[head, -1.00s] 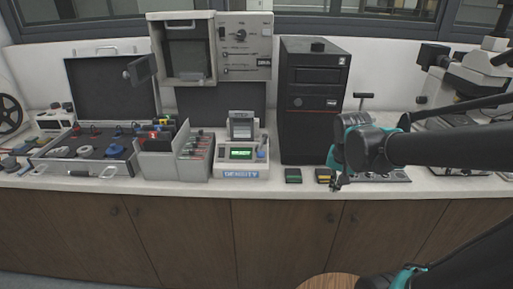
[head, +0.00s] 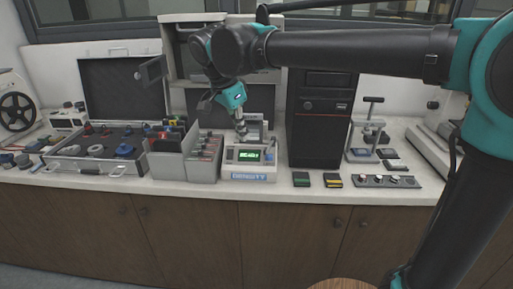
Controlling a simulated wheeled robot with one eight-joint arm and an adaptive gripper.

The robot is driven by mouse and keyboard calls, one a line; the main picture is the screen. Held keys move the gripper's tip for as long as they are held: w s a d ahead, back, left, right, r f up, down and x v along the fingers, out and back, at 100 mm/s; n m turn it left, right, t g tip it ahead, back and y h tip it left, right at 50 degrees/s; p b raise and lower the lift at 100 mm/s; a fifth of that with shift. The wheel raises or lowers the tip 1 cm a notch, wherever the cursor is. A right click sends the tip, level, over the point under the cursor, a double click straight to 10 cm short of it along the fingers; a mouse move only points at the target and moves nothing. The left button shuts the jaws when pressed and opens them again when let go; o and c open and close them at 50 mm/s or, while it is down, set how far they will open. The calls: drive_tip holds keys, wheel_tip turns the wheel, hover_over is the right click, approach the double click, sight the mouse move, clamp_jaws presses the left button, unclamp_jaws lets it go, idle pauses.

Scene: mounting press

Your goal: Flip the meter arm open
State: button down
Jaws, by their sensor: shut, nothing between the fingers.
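The density meter (head: 250,176) stands on the counter left of the black tower, a white box with a lit green display and a blue DENSITY label. The meter arm (head: 255,129) is the grey block at its back, partly hidden behind my gripper. My gripper (head: 241,136) hangs down over the meter, its fingers shut and empty, in front of the left part of the meter arm. I cannot tell whether it touches the arm.
A grey file holder (head: 203,157) stands close on the meter's left, and an open case (head: 100,150) lies beyond it. The black tower (head: 318,120) stands close on the right. Small green (head: 301,179) and yellow (head: 333,180) boxes lie in front of it.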

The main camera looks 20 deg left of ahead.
drive_tip(key=w+d+f, duration=0.4)
drive_tip(key=w+f, duration=0.1)
drive_tip(key=f, duration=0.5)
drive_tip(key=shift+w, duration=0.35)
drive_tip(key=shift+d, duration=0.1)
